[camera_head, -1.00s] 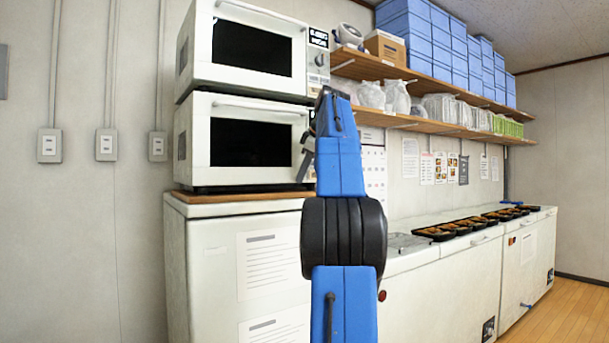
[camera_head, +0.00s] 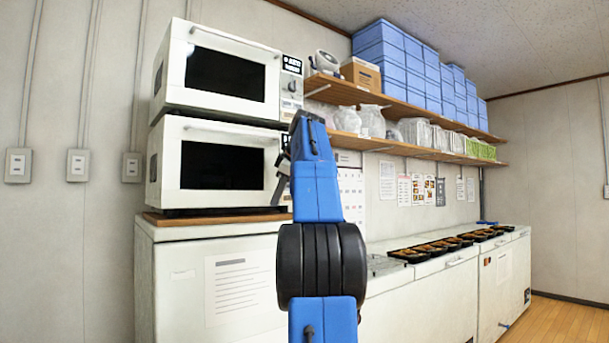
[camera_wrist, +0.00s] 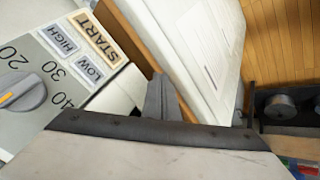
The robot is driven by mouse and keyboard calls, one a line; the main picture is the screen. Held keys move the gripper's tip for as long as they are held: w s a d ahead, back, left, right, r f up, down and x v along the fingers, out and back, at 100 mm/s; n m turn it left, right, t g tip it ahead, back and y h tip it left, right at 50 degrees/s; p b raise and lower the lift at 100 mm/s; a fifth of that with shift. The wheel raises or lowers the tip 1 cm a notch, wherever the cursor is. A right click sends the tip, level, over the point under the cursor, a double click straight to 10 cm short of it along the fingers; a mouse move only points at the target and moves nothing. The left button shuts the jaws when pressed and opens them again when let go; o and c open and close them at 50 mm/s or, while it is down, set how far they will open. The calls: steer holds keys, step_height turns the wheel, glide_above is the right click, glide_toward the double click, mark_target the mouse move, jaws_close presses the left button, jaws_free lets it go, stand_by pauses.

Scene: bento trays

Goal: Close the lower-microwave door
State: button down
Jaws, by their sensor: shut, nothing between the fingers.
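The lower microwave (camera_head: 165,150) is white with a dark window and sits on a wood-topped white cabinet. Its door (camera_head: 229,197) looks flush with the body, with the bar handle (camera_head: 235,131) along the top; no gap shows. My gripper (camera_head: 279,175) is shut and empty, in front of the microwave's right side, and hides part of its control panel. In the wrist view, the shut fingers (camera_wrist: 160,97) are beside the control panel (camera_wrist: 75,70), with its dial (camera_wrist: 22,92) and START, HIGH and LOW labels. I cannot tell whether they touch it.
The upper microwave (camera_head: 172,75) is stacked on the lower one. The cabinet (camera_head: 190,260) stands below. Shelves (camera_head: 400,145) with bags and blue boxes (camera_head: 385,50) are to the right. Black food trays (camera_head: 408,255) line the low white counter. Wood floor is open at the right.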

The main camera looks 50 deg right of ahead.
steer(key=s+d+r, duration=0.2)
steer(key=s+r, duration=0.4)
steer(key=r, duration=0.1)
steer(key=shift+s+d+r, duration=0.15)
steer(key=shift+s+r, duration=0.25)
steer(key=shift+r, duration=0.1)
stand_by(0.4)
